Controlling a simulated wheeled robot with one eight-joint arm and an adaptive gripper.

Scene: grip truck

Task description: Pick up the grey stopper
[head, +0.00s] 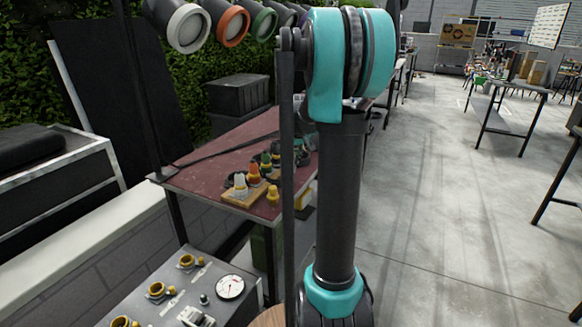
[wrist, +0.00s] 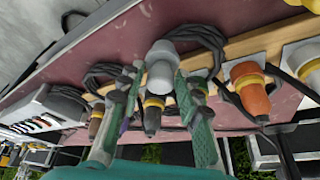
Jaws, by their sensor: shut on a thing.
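The grey stopper (wrist: 160,68), with a yellow ring and a dark tip, shows in the middle of the wrist view. My gripper (wrist: 158,90) has one green finger on each side of it and is shut on it. In the wrist view the stopper overlaps the wooden board, and I cannot tell whether it is clear of it. In the head view my arm hides most of my gripper and the grey stopper.
The dark red table (head: 215,158) carries a wooden board (head: 240,199) with several coloured stoppers. An orange stopper (wrist: 250,88) is right of my gripper in the wrist view. Black cables lie close by. A grey panel with a gauge (head: 230,287) stands in front.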

